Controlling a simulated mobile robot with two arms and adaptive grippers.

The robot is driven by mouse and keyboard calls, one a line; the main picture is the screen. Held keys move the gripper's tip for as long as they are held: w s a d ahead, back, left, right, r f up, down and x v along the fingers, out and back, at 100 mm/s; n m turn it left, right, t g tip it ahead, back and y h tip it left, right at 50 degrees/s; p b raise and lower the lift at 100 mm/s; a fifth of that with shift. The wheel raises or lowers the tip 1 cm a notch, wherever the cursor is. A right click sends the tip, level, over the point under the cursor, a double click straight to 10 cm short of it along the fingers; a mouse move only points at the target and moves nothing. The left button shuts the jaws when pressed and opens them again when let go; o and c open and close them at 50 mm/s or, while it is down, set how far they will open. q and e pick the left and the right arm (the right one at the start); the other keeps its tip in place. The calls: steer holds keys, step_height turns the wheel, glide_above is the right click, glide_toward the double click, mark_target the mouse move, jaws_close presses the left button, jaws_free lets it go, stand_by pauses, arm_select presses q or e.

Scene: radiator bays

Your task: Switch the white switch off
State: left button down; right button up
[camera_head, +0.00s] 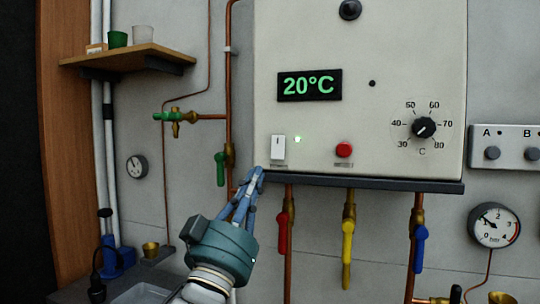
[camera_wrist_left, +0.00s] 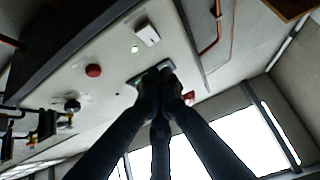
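The white switch (camera_head: 278,147) is a small upright rocker at the lower left of the pale boiler panel (camera_head: 380,70). A green light (camera_head: 298,139) glows just right of it. In the left wrist view the white switch (camera_wrist_left: 147,34) shows above the fingertips, with the lit green light (camera_wrist_left: 135,49) beside it. My left gripper (camera_head: 252,182) is below and left of the switch, pointing up towards it, and looks apart from it. Its fingers (camera_wrist_left: 158,75) are drawn together with nothing seen between them. My right gripper is in neither view.
A red button (camera_head: 344,149) and a temperature dial (camera_head: 424,128) are on the same panel. Below its dark bottom edge hang red (camera_head: 283,232), yellow (camera_head: 347,240) and blue (camera_head: 421,246) valve handles. A green valve handle (camera_head: 220,168) is left of my gripper.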

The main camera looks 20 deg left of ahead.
mark_target(276, 144)
arm_select(q)
steer(key=w+r, duration=0.1)
steer(key=w, duration=0.2)
steer(key=w+r+p, duration=0.1)
steer(key=w, duration=0.2)
steer(key=w+r+p, duration=0.1)
steer(key=w, duration=0.2)
steer(key=shift+d, duration=0.15)
